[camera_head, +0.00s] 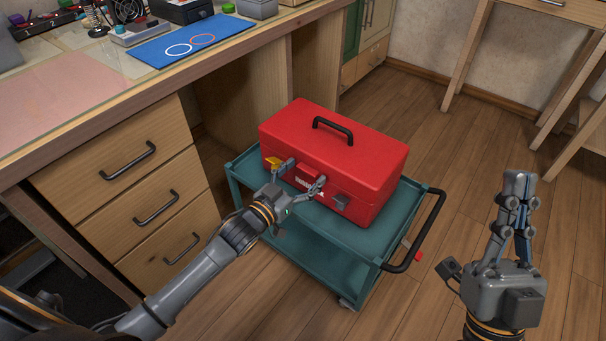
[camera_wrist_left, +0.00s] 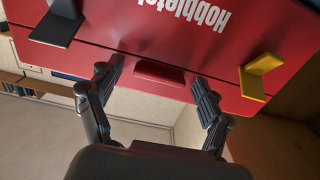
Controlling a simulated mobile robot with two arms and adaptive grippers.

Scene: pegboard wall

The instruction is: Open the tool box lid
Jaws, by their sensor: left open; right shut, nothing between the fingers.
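The red tool box (camera_head: 370,160) stands on a teal cart with its lid shut and a black handle (camera_head: 333,130) on top. Its front carries a yellow latch (camera_head: 272,163), a grey latch (camera_head: 341,202) and a red tab (camera_head: 309,172) between them. My left gripper (camera_head: 303,177) is open at the box front. In the left wrist view its fingers (camera_wrist_left: 160,92) lie on either side of the red tab (camera_wrist_left: 160,74), apart from it; the yellow latch (camera_wrist_left: 262,74) and grey latch (camera_wrist_left: 57,24) stick out. My right gripper (camera_head: 520,178) is shut and empty, away from the box.
The teal cart (camera_head: 235,187) has a black push handle (camera_head: 425,235) at its right end. A wooden workbench with drawers (camera_head: 120,155) stands on the left, with a blue mat (camera_head: 165,52) on top.

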